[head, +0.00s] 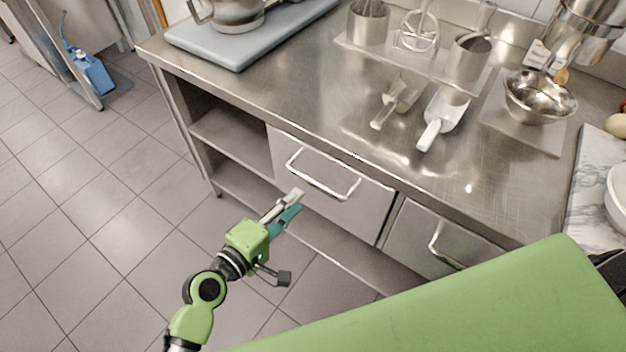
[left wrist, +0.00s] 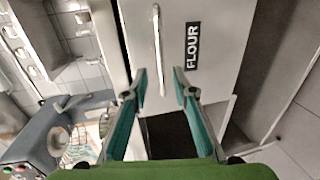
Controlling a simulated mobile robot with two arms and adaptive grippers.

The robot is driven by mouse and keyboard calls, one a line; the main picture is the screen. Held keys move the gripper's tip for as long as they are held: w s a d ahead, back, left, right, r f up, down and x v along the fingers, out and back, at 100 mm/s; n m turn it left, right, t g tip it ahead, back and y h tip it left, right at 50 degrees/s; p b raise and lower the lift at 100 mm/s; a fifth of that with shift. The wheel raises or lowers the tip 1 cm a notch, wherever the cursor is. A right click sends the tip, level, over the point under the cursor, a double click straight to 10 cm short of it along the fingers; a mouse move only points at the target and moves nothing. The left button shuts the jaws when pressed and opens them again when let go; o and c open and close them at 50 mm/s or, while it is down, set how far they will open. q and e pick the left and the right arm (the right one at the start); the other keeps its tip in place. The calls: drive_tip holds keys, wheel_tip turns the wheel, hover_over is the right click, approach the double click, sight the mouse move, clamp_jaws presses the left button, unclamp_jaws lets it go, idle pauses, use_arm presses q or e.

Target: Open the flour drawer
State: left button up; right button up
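The flour drawer (head: 345,209) is a steel front under the counter, and it looks shut in the head view. Its bar handle (head: 321,186) runs across the front. In the left wrist view the drawer front (left wrist: 222,45) bears a black FLOUR label (left wrist: 192,46), and the handle (left wrist: 157,45) lies just beyond the fingertips. My left gripper (head: 295,202) is open and empty, in front of the drawer and below its handle. In the left wrist view its fingers (left wrist: 159,78) stand apart, roughly in line with the handle. My right gripper is not in view.
A second drawer (head: 425,258) with a handle sits to the right. Open shelves (head: 228,140) are on the left.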

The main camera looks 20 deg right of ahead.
sight(315, 181)
use_arm(q)
drive_tip(key=x, duration=0.9)
drive_tip(key=shift+w+d, duration=0.1)
drive_tip(key=shift+w, duration=0.05)
clamp_jaws()
